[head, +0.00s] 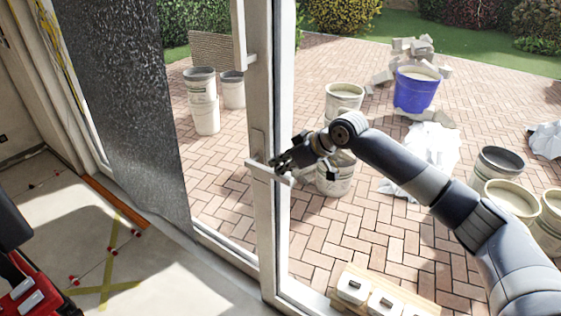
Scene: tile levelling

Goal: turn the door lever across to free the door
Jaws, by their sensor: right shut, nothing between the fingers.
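The pale door lever (259,169) is on the upright stile of the white-framed glass door (264,225), below a small plate. It points right, roughly level, across the stile. My right gripper (279,163) comes in from the right and is shut with nothing held. Its fingertips are at the lever, overlapping it in the picture; I cannot tell whether they touch. The gripper hides part of the lever's right side. The door looks closed or nearly so, but the glass makes this hard to judge. My left gripper is not in view.
A second pale handle (241,35) is higher on the frame. A dark speckled sheet (125,100) hangs to the left. Outside, white buckets (204,113), a blue bucket (416,92) and rubble stand on brick paving. Pale blocks (384,302) lie on a board near the threshold.

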